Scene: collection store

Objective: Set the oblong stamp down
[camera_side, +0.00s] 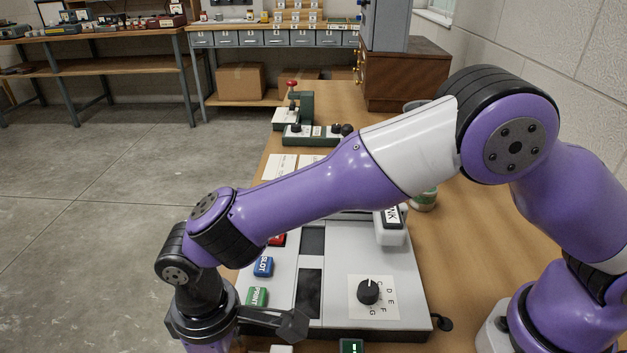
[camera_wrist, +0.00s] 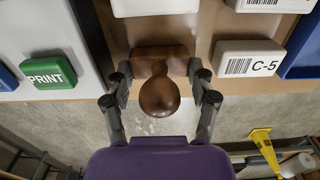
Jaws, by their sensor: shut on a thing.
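The oblong stamp, dark brown wood with an oblong base (camera_wrist: 145,58) and a round knob (camera_wrist: 160,96), is in the middle of the wrist view. My gripper (camera_wrist: 160,66) is shut on it, with one finger at each end of the base. The stamp is close to the bench edge, with the grey floor behind the knob in the picture. I cannot tell whether its underside touches the bench. In the side view the stamp is hidden or out of frame, and my gripper is at the bottom left, partly cut off.
A white block labelled C-5 (camera_wrist: 248,62) lies right of the stamp, and another white block (camera_wrist: 155,6) lies above it. On the left is a grey machine (camera_side: 320,325) with a green PRINT button (camera_wrist: 50,72) and a black dial (camera_side: 369,291). Bare wood surrounds the stamp narrowly.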

